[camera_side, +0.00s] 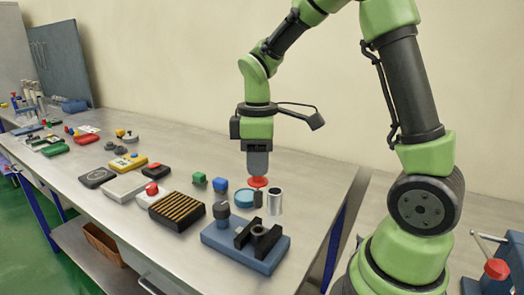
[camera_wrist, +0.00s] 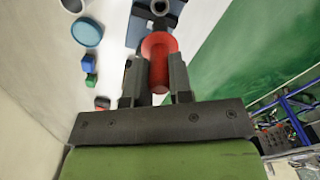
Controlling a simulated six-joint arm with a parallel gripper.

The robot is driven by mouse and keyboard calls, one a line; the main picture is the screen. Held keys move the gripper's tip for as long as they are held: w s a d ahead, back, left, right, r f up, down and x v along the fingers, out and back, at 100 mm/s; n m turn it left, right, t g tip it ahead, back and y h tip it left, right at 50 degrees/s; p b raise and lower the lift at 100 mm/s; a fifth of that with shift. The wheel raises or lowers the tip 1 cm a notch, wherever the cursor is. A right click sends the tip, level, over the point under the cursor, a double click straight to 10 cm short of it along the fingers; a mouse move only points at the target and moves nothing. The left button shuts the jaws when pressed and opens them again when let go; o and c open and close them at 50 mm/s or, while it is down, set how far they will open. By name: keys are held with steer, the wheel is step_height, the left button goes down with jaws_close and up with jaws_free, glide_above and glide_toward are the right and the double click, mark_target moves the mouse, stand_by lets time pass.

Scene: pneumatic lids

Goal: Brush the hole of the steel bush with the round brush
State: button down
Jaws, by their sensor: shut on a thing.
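My gripper (camera_side: 258,172) points straight down and is shut on the red handle of the round brush (camera_side: 258,182). The red handle (camera_wrist: 160,43) also shows between the fingers in the wrist view. The steel bush (camera_side: 259,230) appears as a small ring between the black jaws of a blue fixture (camera_side: 225,242). The brush is above and apart from it, further back on the bench.
A silver cylinder (camera_side: 275,202) and a blue round dish (camera_side: 244,198) stand close to the brush. Green (camera_side: 199,178) and blue (camera_side: 220,185) blocks are to the left. A black tray with tan ribs (camera_side: 178,210) lies left of the fixture. The bench's right end is bare.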

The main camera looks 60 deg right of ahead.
mark_target(258, 198)
steer(key=shift+f, duration=2.6)
steer(key=shift+f, duration=0.1)
steer(key=shift+f, duration=0.5)
steer(key=shift+f, duration=1)
steer(key=shift+r, duration=3.55)
